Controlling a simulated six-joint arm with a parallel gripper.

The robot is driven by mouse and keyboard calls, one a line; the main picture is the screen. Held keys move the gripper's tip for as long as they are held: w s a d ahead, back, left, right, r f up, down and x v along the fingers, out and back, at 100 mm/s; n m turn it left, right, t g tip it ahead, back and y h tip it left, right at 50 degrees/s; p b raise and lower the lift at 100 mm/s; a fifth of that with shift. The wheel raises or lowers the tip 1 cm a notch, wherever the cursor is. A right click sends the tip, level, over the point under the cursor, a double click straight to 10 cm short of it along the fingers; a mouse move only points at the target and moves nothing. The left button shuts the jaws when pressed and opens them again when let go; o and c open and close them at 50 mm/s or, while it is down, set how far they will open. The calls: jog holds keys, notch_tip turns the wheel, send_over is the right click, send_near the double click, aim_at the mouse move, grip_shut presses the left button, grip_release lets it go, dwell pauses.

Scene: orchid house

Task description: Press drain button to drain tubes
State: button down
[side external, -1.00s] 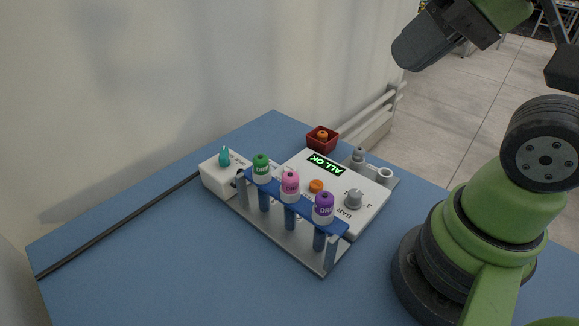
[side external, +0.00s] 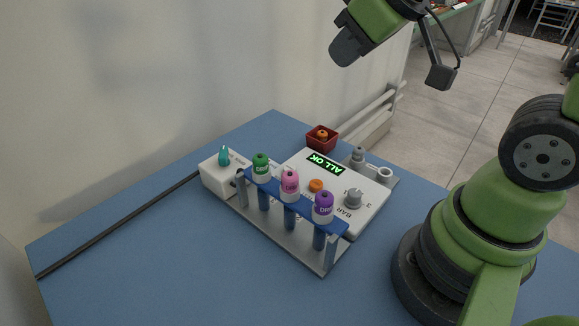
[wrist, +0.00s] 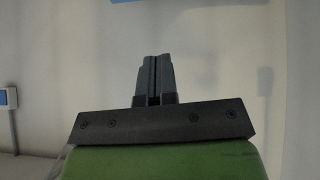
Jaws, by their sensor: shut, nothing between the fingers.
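A white control box (side external: 372,209) stands on the blue table, with a lit green display (side external: 325,163) reading "ALL OK". An orange button (side external: 316,185) and a grey knob (side external: 354,198) marked "BAR" are on its top. In front is a blue rack (side external: 271,190) holding tubes with green (side external: 261,161), pink (side external: 290,181) and purple (side external: 323,201) caps. I cannot tell which control is the drain button. My gripper (side external: 345,52) is high above the back of the table, away from the box. In the wrist view my gripper (wrist: 153,62) is shut and empty before a pale wall.
A white box with a teal switch (side external: 223,155) is left of the rack. A red tray (side external: 322,143) with an orange piece sits behind the control box. A grey peg (side external: 358,156) and white ring (side external: 385,173) are at its right. A black cable (side external: 120,224) lies at left.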

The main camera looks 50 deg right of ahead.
jog(key=w+f+n+t+y, duration=0.1)
jog(key=w+f+n+y, duration=0.1)
jog(key=w+f+n, duration=0.7)
notch_tip(320, 180, down, 4)
jog(key=shift+w+a+f+n, duration=0.25)
jog(key=shift+w+a+n, duration=0.15)
jog(key=shift+n, duration=0.3)
jog(key=shift+f, duration=4.4)
jog(key=shift+s+f, duration=0.1)
jog(key=shift+f, duration=0.05)
jog(key=shift+f, duration=0.25)
